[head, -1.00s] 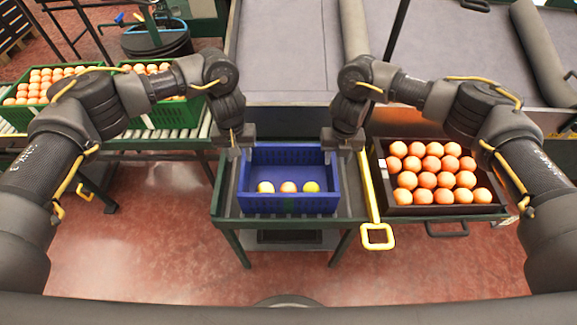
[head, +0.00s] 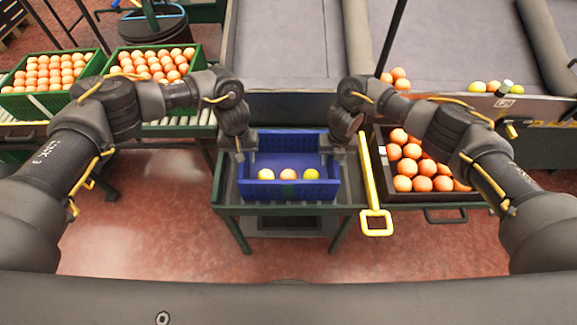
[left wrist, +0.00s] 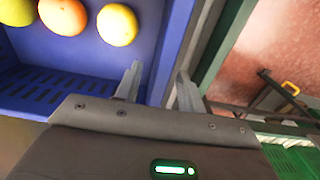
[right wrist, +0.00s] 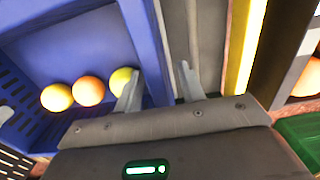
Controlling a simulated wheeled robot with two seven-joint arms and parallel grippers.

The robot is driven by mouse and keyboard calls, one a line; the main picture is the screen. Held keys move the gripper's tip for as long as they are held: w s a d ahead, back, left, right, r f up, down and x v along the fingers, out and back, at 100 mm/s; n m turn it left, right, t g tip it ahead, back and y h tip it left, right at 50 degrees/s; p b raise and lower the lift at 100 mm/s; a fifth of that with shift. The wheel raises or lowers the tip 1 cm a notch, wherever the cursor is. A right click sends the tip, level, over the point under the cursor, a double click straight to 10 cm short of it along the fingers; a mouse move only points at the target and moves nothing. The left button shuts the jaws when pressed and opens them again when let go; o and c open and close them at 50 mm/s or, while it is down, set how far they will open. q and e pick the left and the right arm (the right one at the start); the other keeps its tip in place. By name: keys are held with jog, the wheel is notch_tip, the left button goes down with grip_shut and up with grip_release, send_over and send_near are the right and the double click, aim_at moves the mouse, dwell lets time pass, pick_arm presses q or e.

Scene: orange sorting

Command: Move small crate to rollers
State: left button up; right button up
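The small blue crate (head: 290,190) sits on a grey-topped green stand in the middle of the head view, with three yellow and orange fruits inside. My left gripper (head: 240,157) is at its left wall; in the left wrist view the open fingers (left wrist: 160,85) lie on either side of the wall (left wrist: 170,45). My right gripper (head: 337,153) is at the right wall. In the right wrist view its fingers (right wrist: 158,85) are also apart, with the wall (right wrist: 146,45) between them. Metal rollers (head: 185,128) run along the left, partly hidden by my left arm.
Two green crates of oranges (head: 40,105) (head: 128,83) stand on the rollers. A dark crate of oranges (head: 440,198) is right of the stand, beside a yellow handle (head: 376,222). A grey padded surface (head: 290,45) lies behind. Red floor (head: 140,235) is open at left front.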

pick_arm(q)
jog(key=shift+f, duration=1.25)
pick_arm(e)
jog(key=shift+f, duration=1.25)
pick_arm(q)
grip_shut()
pick_arm(e)
grip_shut()
